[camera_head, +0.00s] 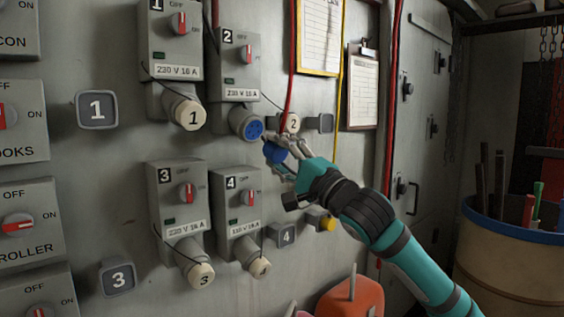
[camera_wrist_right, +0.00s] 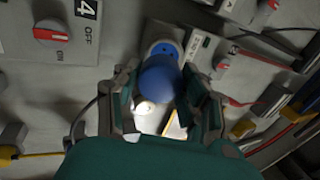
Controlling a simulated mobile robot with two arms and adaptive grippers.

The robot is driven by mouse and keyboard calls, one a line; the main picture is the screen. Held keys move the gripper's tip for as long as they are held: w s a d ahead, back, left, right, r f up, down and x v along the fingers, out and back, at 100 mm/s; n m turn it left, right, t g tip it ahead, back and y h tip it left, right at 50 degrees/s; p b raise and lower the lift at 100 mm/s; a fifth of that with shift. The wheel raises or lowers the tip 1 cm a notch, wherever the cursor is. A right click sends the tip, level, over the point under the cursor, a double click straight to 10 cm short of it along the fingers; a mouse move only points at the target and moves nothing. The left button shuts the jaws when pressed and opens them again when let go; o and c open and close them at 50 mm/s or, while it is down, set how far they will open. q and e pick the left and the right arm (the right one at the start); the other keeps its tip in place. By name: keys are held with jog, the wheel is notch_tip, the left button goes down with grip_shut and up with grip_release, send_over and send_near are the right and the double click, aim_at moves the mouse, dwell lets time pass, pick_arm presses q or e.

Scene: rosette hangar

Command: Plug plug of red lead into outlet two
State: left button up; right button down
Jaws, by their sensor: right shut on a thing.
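Outlet two (camera_head: 240,65) is a grey box with a red switch on the wall. Its round blue socket (camera_head: 253,129) faces out, uncovered, and its cream cap marked 2 (camera_head: 292,123) is off to the right side. My right gripper (camera_head: 279,151) is shut on a blue plug (camera_head: 273,153), just below and right of the socket. In the right wrist view the plug (camera_wrist_right: 159,80) sits between the fingers and overlaps the socket (camera_wrist_right: 164,47). In the head view a small gap seems to show between them. The red lead (camera_head: 291,75) hangs down towards my gripper; its joint with the plug is hidden.
Outlets one (camera_head: 171,40), three (camera_head: 177,200) and four (camera_head: 237,200) have cream caps on their sockets. A yellow plug (camera_head: 327,222) sits on the wall below right. A clipboard (camera_head: 362,90) hangs at right. A bin (camera_head: 510,245) stands far right.

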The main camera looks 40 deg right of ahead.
aim_at(255, 130)
jog(key=shift+s+d+r, duration=0.15)
jog(key=shift+d+r, duration=0.05)
jog(key=shift+r, duration=0.25)
jog(key=shift+r+p, duration=0.15)
jog(key=shift+p, duration=0.15)
jog(key=shift+w+r+p, duration=0.15)
jog(key=shift+w+p, duration=0.2)
jog(key=shift+w, duration=0.1)
jog(key=p+x, duration=0.2)
jog(key=x, duration=0.1)
jog(key=shift+p, duration=0.4)
pick_arm(q)
notch_tip(255, 130, up, 5)
jog(key=shift+s+a+r+p, duration=0.1)
jog(key=shift+a+p, duration=0.05)
jog(key=shift+p, duration=0.45)
pick_arm(e)
jog(key=shift+w+r, duration=0.1)
jog(key=shift+w, duration=0.8)
pick_arm(q)
jog(key=shift+s+a+r, duration=0.1)
jog(key=shift+a, duration=0.1)
jog(key=shift+r+p, duration=0.45)
jog(key=shift+p, duration=0.15)
pick_arm(e)
jog(key=shift+w+r, duration=0.25)
jog(key=shift+w, duration=0.2)
